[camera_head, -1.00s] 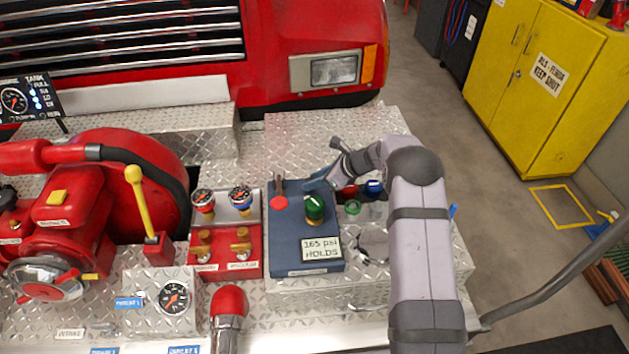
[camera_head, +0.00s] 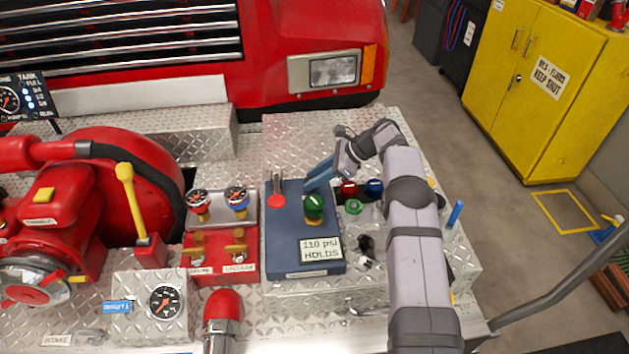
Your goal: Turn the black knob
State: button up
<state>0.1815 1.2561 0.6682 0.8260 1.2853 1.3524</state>
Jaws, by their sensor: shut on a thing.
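A blue control box (camera_head: 283,255) stands on the diamond-plate deck. A green knob (camera_head: 314,207) with a pale mark sits on a yellow base on its top. I cannot make out a separate black knob. My gripper (camera_head: 309,186) reaches in from the right, its blue fingers at the knob's far side. The fingers are shut and appear to be on the green knob, but the contact is partly hidden. A card (camera_head: 320,250) on the box reads "110 psi HOLDS".
A red-tipped lever (camera_head: 276,200) stands at the box's left. Red (camera_head: 348,189), blue (camera_head: 374,187) and green (camera_head: 353,207) caps are close on the right. Gauges (camera_head: 236,196) and brass valves (camera_head: 238,243) stand left of the box. A yellow lever (camera_head: 131,195) rises farther left.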

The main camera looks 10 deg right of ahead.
dwell(0.5)
jog(key=o, duration=1)
jog(key=shift+o, duration=0.2)
jog(key=shift+d+r+b, duration=0.35)
jog(key=shift+d, duration=0.05)
jog(key=shift+b+v, duration=0.95)
jog(key=shift+v, duration=2.2)
jog(key=shift+r, duration=0.1)
